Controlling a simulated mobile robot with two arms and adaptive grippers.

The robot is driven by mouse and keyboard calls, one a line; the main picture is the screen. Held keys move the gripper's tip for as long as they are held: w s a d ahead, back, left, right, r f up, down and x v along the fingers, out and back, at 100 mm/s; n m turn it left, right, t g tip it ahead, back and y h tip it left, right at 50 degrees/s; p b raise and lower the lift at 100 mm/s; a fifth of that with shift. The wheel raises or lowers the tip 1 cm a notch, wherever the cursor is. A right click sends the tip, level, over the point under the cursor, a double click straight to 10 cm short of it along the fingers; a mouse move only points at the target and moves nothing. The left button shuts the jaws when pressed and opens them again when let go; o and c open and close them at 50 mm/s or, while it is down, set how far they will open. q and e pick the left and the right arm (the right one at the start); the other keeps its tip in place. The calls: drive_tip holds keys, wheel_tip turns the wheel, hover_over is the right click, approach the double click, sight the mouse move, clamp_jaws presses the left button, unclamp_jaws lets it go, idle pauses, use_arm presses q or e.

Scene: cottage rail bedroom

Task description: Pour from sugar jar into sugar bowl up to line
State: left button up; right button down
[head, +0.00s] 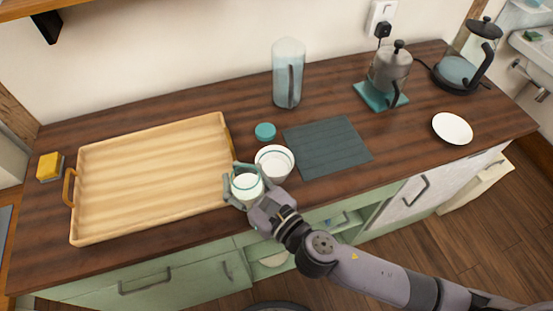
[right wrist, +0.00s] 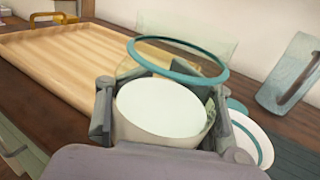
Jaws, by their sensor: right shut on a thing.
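My right gripper (head: 244,186) is shut around the sugar jar (head: 247,188), a clear jar with a teal rim and white sugar inside. In the right wrist view the jar's white contents (right wrist: 160,108) sit between the fingers, below the teal rim ring (right wrist: 178,60). The sugar bowl (head: 274,163), white with a teal line inside, stands on the counter just right of and behind the jar. The bowl also shows at the right of the wrist view (right wrist: 250,140), partly hidden by the gripper. Its fill level is unclear. My left gripper is not in view.
A teal lid (head: 265,132) lies behind the bowl. A wooden tray (head: 150,175) fills the left, with a yellow sponge (head: 50,166) beyond it. A dark mat (head: 327,147), glass pitcher (head: 288,75), coffee pot (head: 390,70), kettle (head: 466,62) and white plate (head: 452,129) stand around.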

drive_tip(key=shift+s+a, duration=0.25)
drive_tip(key=shift+s, duration=0.1)
drive_tip(key=shift+w+d, duration=0.1)
drive_tip(key=shift+w, duration=0.05)
drive_tip(key=shift+w+d+r+m+g+p, duration=0.15)
drive_tip(key=shift+w+m+g+p, duration=0.15)
drive_tip(key=shift+m+p, duration=0.45)
drive_tip(key=m, duration=0.2)
drive_tip(key=w+m+g, duration=0.1)
drive_tip(key=shift+w+d+m+h, duration=0.1)
drive_tip(key=shift+d+m+h, duration=0.2)
drive_tip(key=shift+d+m, duration=0.05)
drive_tip(key=shift+w+d+r+m+g+p, duration=0.15)
drive_tip(key=shift+w+r+m+g+p, duration=0.15)
drive_tip(key=shift+r+m+p, duration=0.5)
drive_tip(key=shift+f+m+g, duration=0.4)
drive_tip(key=shift+m, duration=0.3)
drive_tip(key=shift+s+a+f+m+g, duration=0.1)
drive_tip(key=shift+s+m+g, duration=0.1)
drive_tip(key=shift+m, duration=0.3)
drive_tip(key=shift+s+a+m+g, duration=0.1)
drive_tip(key=shift+m+g, duration=0.1)
drive_tip(key=shift+m, duration=0.3)
drive_tip(key=shift+s+f+m+g+b, duration=0.1)
drive_tip(key=shift+f+m+g+b, duration=0.25)
drive_tip(key=shift+m+b, duration=0.4)
